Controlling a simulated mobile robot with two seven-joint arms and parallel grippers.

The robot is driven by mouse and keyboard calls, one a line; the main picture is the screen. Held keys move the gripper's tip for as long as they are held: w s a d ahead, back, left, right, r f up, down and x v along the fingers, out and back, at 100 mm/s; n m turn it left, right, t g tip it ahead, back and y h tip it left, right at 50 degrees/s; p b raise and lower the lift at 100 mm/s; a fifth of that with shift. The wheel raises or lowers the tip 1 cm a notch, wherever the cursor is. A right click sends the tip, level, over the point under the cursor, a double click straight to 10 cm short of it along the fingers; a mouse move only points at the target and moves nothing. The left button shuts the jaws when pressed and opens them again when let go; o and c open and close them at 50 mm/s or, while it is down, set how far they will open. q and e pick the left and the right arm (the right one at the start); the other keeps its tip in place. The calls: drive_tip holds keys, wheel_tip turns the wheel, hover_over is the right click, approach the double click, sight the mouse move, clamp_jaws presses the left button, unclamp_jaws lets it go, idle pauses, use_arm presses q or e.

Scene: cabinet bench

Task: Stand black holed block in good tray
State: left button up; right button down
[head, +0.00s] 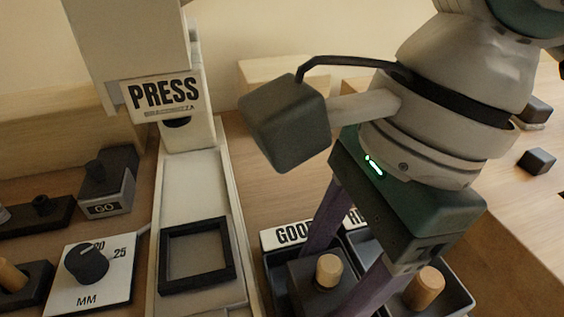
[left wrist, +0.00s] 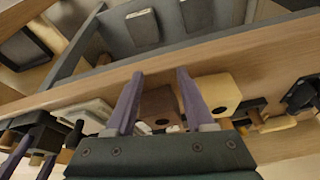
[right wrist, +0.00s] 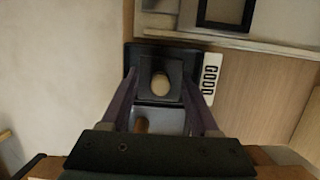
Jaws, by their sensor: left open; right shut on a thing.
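The black holed block (head: 300,283) is in the compartment behind the GOOD label (head: 288,234), with a pale wooden peg (head: 330,270) showing at its hole. The block (right wrist: 147,94) and peg (right wrist: 162,84) also show in the right wrist view. My right gripper (head: 328,280) reaches down with its fingers on either side of the block and is shut on it. How low the block sits is hidden. My left gripper (left wrist: 160,74) is open and empty, seen only in the left wrist view, with a brown holed block (left wrist: 159,106) beyond its fingers.
A second compartment with a wooden peg (head: 425,290) lies right of the good tray. The PRESS station (head: 163,95) and a black square frame (head: 196,256) stand left. A dial box (head: 88,268) and GO box (head: 108,182) are farther left. A pale holed block (left wrist: 218,93) shows in the left wrist view.

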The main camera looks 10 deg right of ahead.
use_arm(q)
drive_tip(key=shift+f+b, duration=0.3)
drive_tip(key=shift+b, duration=0.3)
use_arm(e)
drive_tip(key=shift+f, duration=0.5)
